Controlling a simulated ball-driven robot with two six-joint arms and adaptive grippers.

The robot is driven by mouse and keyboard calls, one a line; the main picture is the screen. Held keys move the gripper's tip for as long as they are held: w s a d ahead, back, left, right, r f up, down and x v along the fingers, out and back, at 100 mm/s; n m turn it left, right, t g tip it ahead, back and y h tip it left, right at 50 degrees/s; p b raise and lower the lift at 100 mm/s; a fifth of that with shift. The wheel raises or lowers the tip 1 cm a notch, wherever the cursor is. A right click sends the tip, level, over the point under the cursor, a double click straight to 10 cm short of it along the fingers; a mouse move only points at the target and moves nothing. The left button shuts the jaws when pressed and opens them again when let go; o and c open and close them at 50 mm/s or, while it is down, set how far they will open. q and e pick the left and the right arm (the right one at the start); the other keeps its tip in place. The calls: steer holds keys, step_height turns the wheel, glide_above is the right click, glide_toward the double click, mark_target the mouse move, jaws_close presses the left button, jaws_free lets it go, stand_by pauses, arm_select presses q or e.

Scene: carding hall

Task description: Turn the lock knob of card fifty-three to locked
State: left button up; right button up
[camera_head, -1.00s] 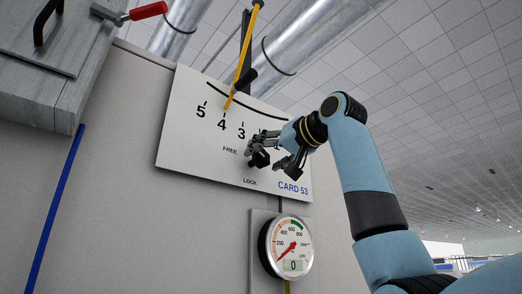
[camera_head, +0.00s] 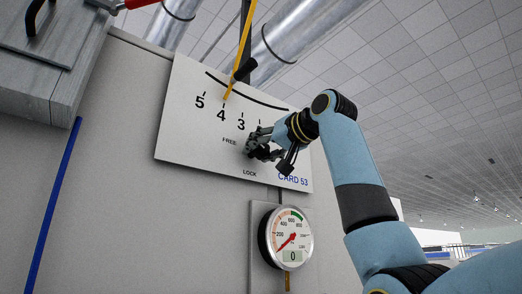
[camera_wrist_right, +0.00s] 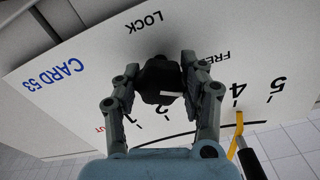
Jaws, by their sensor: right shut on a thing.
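The card 53 panel (camera_head: 190,145) is a white plate with a scale and the words FREE (camera_head: 229,141) and LOCK (camera_head: 250,172). The black lock knob (camera_wrist_right: 158,78) sits on it, with a short white mark on its face. Which word the mark points to I cannot tell. My right gripper (camera_head: 264,149) is at the knob. In the right wrist view, its two fingers (camera_wrist_right: 160,72) are on opposite sides of the knob, shut on it. In the head view the fingers hide much of the knob. My left gripper is not in view.
A round gauge (camera_head: 286,240) reading 0 is mounted below the panel. A grey box (camera_head: 50,70) is at the upper left, with a blue strip (camera_head: 52,210) beneath it.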

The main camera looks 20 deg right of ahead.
steer(key=shift+n, duration=0.5)
steer(key=n, duration=0.4)
steer(key=shift+f+n+b, duration=0.1)
steer(key=shift+n+b, duration=0.3)
steer(key=n+b, duration=0.1)
steer(key=n, duration=1.1)
steer(key=shift+n+b, duration=0.3)
steer(key=shift+b, duration=0.05)
steer(key=n, duration=0.5)
steer(key=shift+f+n, duration=0.1)
steer(key=shift+n, duration=0.2)
steer(key=shift+b, duration=0.3)
steer(key=o, duration=1.2)
